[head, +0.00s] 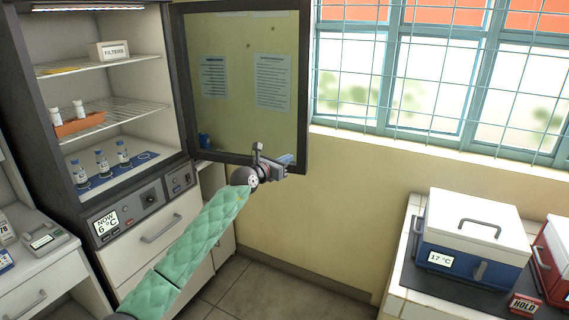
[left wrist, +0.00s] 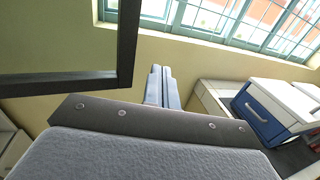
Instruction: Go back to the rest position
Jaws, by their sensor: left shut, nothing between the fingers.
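My left gripper (head: 286,161) is in front of the lower right corner of the open incubator door (head: 248,82) in the head view. Its fingers are together and hold nothing; they also show shut in the left wrist view (left wrist: 163,86). My left arm, in a green quilted sleeve, reaches up to it from the bottom. The door's dark frame (left wrist: 128,45) is at the left in the left wrist view. I cannot tell whether the gripper touches the door. My right gripper is in neither view.
The incubator (head: 20,62) stands open at the left, with a FILTERS box (head: 109,51), an orange rack (head: 80,124) and several bottles (head: 102,161) on its shelves. A blue cooler (head: 470,252) and a red box (head: 555,262) stand on the right counter. Floor (head: 262,290) shows between.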

